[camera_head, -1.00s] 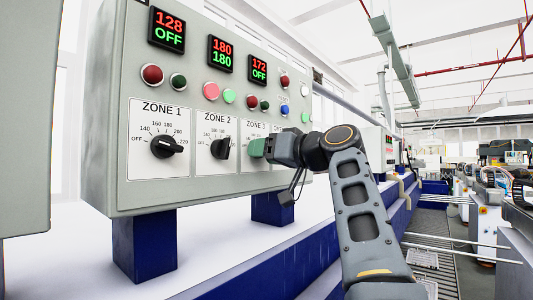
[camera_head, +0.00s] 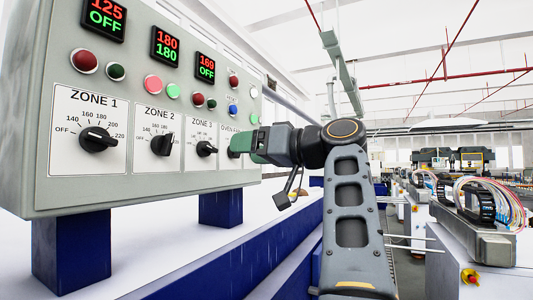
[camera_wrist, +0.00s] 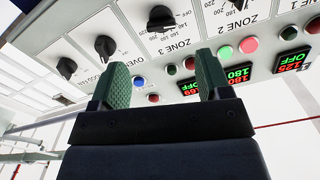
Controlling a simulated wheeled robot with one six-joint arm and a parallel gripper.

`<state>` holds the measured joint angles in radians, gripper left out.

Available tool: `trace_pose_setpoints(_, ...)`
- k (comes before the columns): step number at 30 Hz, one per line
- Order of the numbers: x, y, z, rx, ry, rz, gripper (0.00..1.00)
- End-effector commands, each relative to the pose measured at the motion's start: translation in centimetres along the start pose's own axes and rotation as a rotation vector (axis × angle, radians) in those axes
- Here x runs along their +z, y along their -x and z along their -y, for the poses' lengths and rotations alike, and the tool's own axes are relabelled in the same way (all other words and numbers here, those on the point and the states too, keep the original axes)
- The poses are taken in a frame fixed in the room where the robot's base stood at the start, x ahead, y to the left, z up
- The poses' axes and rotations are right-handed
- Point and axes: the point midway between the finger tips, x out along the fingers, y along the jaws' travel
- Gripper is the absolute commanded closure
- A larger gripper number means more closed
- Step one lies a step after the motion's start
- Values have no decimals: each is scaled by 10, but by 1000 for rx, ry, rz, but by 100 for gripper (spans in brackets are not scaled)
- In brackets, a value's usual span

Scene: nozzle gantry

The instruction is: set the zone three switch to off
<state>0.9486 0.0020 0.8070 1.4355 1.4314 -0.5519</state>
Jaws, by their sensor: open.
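The zone three switch (camera_head: 206,148) is a black rotary knob on the grey panel, under the ZONE 3 label. Its handle lies roughly sideways; which mark it points to is too small to tell. The display above it (camera_head: 206,67) reads 169 in red and OFF in green. My gripper (camera_head: 236,143) is just right of the zone three switch and covers part of the plate labelled OVEN. In the upside-down wrist view, my green fingertips (camera_wrist: 163,72) are spread with nothing between them. The zone three switch (camera_wrist: 160,18) shows beyond them, apart from both fingers.
The zone 1 knob (camera_head: 97,139) and zone 2 knob (camera_head: 161,143) are to the left. Several coloured buttons, including a blue one (camera_head: 233,110), sit above the knobs. Another black knob (camera_wrist: 105,46) is close to my left finger in the wrist view. Open aisle lies to the right.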

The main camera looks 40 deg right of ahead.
Motion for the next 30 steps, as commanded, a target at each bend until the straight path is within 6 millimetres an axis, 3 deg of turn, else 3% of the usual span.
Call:
trace_pose_setpoints(3, 0, 17, -1, 5, 1, -2, 29)
trace_pose_setpoints(10, 0, 33, 0, 1, 2, 0, 29)
trace_pose_setpoints(30, 0, 35, 0, 0, 1, 0, 29)
